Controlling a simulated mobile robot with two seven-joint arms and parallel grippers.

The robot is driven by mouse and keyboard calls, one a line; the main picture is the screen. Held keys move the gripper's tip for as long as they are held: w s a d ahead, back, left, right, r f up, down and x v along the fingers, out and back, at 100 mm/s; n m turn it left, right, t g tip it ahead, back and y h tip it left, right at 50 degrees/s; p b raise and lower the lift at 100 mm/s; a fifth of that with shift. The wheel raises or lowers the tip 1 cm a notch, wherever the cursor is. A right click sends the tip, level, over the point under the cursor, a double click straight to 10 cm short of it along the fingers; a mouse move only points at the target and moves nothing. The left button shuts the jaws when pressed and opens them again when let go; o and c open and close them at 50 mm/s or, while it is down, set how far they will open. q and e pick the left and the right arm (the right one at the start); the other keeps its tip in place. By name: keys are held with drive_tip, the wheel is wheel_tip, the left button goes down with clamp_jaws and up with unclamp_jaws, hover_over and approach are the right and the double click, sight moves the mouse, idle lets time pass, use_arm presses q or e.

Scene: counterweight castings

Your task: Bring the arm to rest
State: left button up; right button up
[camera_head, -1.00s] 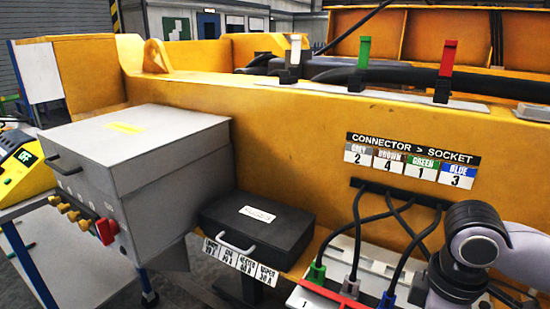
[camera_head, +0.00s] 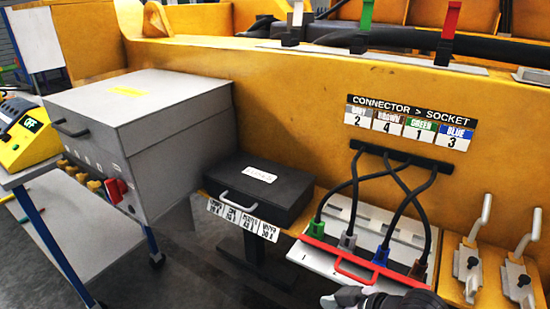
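Part of one of my arms, grey and black, shows at the bottom edge, just in front of the socket panel (camera_head: 316,259); no gripper fingers can be made out on it. My other arm is out of view. On the panel, a green connector (camera_head: 317,229), a grey connector (camera_head: 347,241), a blue connector (camera_head: 380,255) and a brown connector (camera_head: 418,269) stand in a row on black cables. A red bar with a handle (camera_head: 352,270) runs along the front of the row.
A grey cabinet (camera_head: 165,125) with a red switch stands left, beside a yellow device (camera_head: 25,135) on a cart. A black case (camera_head: 258,190) sits in the middle. Metal lever clamps (camera_head: 468,262) stand at right. A connector-to-socket sign (camera_head: 410,122) is on the yellow casting (camera_head: 290,110).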

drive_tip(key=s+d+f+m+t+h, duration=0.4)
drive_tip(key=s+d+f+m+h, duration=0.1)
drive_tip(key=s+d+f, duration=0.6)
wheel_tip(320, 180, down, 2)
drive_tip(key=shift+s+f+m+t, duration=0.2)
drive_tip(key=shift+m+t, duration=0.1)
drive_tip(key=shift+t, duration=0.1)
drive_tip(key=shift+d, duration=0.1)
